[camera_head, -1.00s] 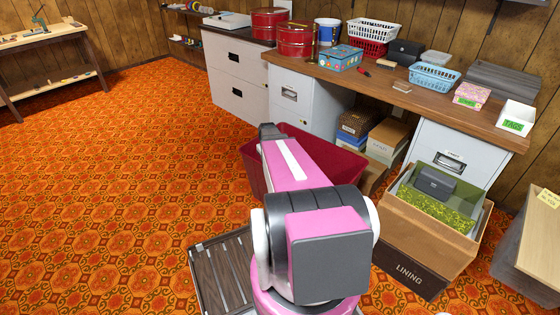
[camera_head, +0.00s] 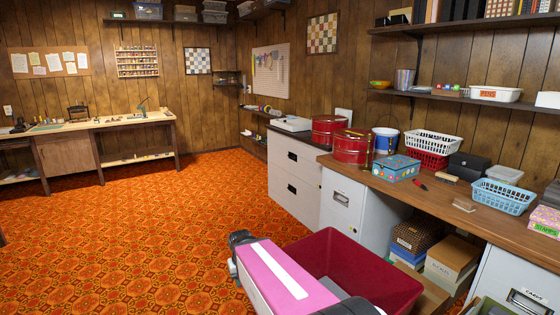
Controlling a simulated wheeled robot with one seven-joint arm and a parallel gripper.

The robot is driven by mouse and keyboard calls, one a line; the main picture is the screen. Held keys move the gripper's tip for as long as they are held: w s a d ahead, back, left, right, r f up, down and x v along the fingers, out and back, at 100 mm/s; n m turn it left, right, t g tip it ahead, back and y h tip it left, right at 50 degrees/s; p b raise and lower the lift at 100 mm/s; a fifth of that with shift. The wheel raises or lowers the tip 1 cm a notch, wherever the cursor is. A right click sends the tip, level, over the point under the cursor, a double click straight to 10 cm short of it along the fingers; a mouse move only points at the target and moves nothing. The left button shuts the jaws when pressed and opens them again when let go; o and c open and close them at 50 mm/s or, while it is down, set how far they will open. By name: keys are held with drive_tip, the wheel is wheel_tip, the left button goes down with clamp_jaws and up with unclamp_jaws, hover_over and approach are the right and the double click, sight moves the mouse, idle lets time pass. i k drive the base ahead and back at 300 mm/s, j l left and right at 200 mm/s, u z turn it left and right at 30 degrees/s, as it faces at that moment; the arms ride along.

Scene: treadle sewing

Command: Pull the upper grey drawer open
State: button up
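Another grey drawer front (camera_head: 524,290) with a labelled handle shows at the bottom right, partly cut off. I cannot tell which one is the upper grey drawer. My pink arm lies at the bottom middle, apart from all drawers. My gripper's fingers are not visible.
A dark red open bin (camera_head: 372,265) stands in front of the grey cabinet, beside my arm. Stacked boxes (camera_head: 450,257) sit under the worktop (camera_head: 455,208). Red tins, baskets and a blue box lie on top. The orange carpet (camera_head: 150,235) at left is clear.

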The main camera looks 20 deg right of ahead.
sight(298, 159)
drive_tip(key=i, duration=1.5)
drive_tip(key=i+z, duration=0.15)
drive_tip(key=i, duration=0.35)
drive_tip(key=i+j+z, duration=0.15)
drive_tip(key=i, duration=0.4)
drive_tip(key=i+j+z, duration=0.15)
drive_tip(key=i, duration=0.35)
